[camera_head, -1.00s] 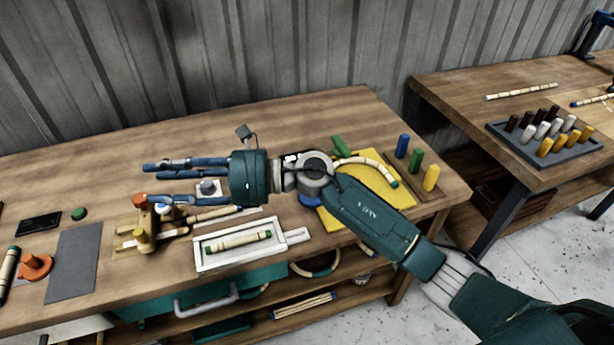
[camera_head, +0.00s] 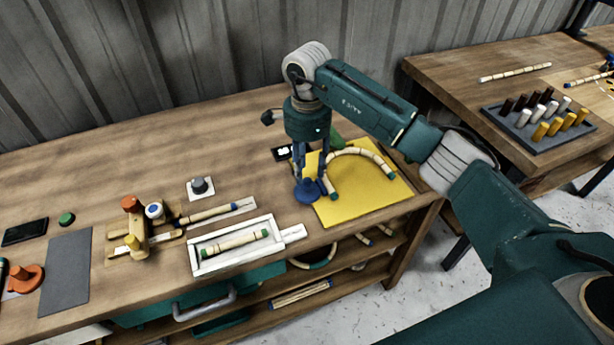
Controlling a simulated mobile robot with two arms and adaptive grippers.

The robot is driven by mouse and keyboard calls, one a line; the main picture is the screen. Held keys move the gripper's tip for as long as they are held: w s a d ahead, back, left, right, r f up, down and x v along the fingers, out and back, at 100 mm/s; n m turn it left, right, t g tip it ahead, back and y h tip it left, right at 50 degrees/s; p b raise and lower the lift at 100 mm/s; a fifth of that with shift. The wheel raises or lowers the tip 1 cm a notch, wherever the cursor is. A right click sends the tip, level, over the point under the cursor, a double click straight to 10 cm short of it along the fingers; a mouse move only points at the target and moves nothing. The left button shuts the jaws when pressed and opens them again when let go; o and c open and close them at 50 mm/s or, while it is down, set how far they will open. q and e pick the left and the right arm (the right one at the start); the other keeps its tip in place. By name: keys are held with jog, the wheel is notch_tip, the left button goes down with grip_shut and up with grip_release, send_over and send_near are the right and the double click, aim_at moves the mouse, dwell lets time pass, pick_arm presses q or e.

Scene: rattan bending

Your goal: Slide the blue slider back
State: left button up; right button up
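The blue slider, a round blue knob (camera_head: 306,192), sits at the left edge of the yellow board (camera_head: 365,208). My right gripper (camera_head: 312,182) points down over it, with its two blue fingers apart, one on either side of the knob's upper part. The right fingertip is close beside the knob; I cannot tell whether it touches. Part of the knob is hidden by the fingers. A curved rattan piece (camera_head: 362,152) with green ends lies on the board, just right of the gripper. My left gripper is not in view.
A white tray (camera_head: 194,262) with a rattan stick stands front left of the knob. The table's back left is clear.

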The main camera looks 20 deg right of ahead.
aim_at(307, 181)
jog(key=shift+f+p, duration=0.55)
jog(key=shift+f, duration=2.05)
jog(key=shift+a, duration=0.1)
grip_shut()
